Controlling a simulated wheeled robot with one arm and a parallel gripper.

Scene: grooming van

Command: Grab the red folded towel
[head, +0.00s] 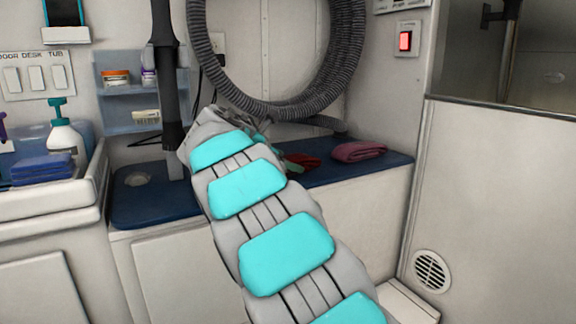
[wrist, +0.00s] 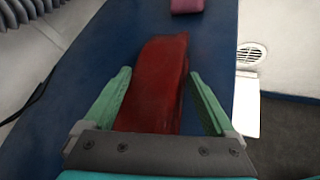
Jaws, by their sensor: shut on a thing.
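The red folded towel (wrist: 152,95) lies lengthwise between the two green fingers of my gripper (wrist: 160,74) in the wrist view. My gripper is shut on it, with one finger along each side. In the head view the towel (head: 304,161) shows as a small dark red patch on the blue counter top, just right of my gripper (head: 279,154). My arm hides part of the gripper and towel there. I cannot tell whether the towel is lifted off the surface.
A pink folded towel (head: 359,151) lies farther right on the blue counter top (head: 385,164); it also shows at the top of the wrist view (wrist: 187,5). A coiled grey hose (head: 275,112) hangs behind. A pump bottle (head: 65,138) and blue towels (head: 42,168) are at the left.

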